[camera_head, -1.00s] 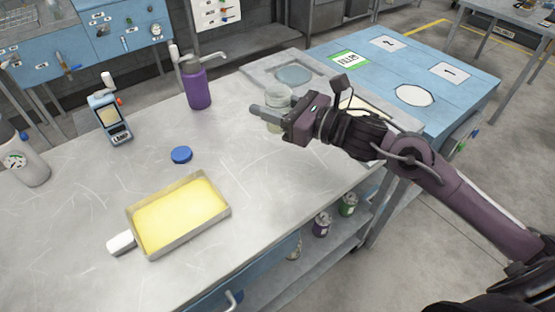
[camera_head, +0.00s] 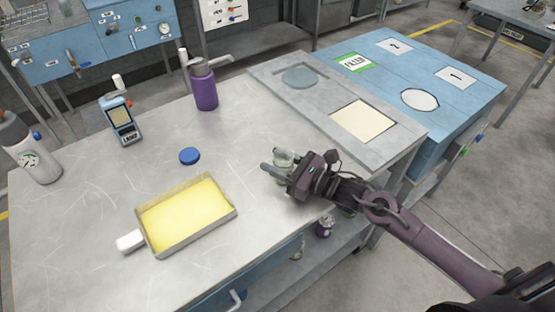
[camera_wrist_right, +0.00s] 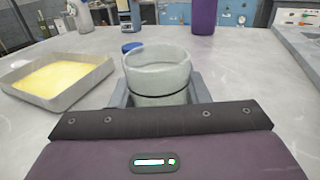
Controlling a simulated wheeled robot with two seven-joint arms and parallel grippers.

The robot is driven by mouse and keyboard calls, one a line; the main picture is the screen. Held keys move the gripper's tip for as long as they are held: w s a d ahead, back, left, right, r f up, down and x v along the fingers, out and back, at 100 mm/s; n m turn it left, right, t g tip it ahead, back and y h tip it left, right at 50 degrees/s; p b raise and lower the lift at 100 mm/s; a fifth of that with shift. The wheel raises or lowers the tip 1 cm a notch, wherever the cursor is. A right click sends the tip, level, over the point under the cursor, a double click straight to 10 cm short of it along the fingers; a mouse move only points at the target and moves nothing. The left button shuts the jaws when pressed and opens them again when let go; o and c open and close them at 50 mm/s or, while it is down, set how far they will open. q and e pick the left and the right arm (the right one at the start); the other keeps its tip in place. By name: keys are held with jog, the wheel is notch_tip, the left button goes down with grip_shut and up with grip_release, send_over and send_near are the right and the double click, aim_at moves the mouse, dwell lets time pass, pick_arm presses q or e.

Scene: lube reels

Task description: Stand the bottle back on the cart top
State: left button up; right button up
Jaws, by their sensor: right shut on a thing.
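A clear, pale-green glass bottle (camera_head: 283,157) with a wide open mouth is held in my right gripper (camera_head: 277,172). In the right wrist view the bottle (camera_wrist_right: 157,70) stands upright between the fingers, with a dark ring around it; its bottom is hidden. The gripper is shut on it over the right front part of the grey metal top (camera_head: 225,135). I cannot tell whether the bottle touches this surface. My left gripper is not in view.
A yellow-filled tray (camera_head: 142,228), a blue cap (camera_head: 189,156), a purple pump bottle (camera_head: 205,92), a small blue meter (camera_head: 122,122) and a grey bottle (camera_head: 40,165) stand on the grey top. A blue marked surface (camera_head: 440,60) and a cream pad (camera_head: 364,121) lie at the right.

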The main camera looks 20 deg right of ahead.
jog(key=shift+f, duration=0.1)
jog(key=o, duration=1)
jog(key=b+v, duration=0.1)
jog(key=v, duration=0.9)
jog(key=shift+s+d, duration=0.15)
jog(key=shift+s, duration=0.05)
jog(key=shift+b+v, duration=0.3)
jog(key=shift+v, duration=0.45)
